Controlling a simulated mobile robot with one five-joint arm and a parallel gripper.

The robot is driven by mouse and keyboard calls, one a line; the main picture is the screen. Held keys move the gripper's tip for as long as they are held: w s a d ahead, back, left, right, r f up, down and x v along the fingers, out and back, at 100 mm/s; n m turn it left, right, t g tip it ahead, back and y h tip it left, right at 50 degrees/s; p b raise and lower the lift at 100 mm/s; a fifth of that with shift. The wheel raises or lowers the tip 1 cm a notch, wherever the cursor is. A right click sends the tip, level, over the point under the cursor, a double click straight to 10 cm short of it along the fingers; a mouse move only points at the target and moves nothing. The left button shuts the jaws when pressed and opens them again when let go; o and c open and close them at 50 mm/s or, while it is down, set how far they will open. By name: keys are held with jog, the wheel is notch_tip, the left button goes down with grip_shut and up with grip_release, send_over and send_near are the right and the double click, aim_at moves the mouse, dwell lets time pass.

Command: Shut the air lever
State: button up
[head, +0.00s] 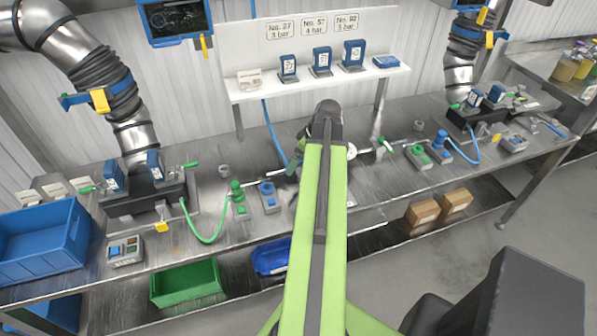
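Which part is the air lever I cannot tell for sure. A green-tipped lever (385,145) sits on the bench just right of my arm, beside a white round face (351,152) like a gauge, which my arm partly covers. A blue air hose (270,128) comes down to a blue fitting (292,166) at the arm's left side. Other green handles show on the left machine (190,165) and the right machine (455,106). My green arm reaches over the bench middle; its end hides my gripper, so its fingers and any contact are not visible.
A metal bench (395,185) runs across the view. A white shelf (255,92) with blue blocks stands behind it. Green and blue button units (238,200) stand near the front. A blue crate (40,250) is at left; a green bin (187,283) and cardboard boxes (422,212) are below.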

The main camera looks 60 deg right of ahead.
jog(key=shift+b+x, duration=0.5)
jog(key=shift+x, duration=0.6)
jog(key=shift+c, duration=0.3)
jog(key=c, duration=1.7)
jog(key=shift+o, duration=0.2)
jog(key=shift+d, duration=0.1)
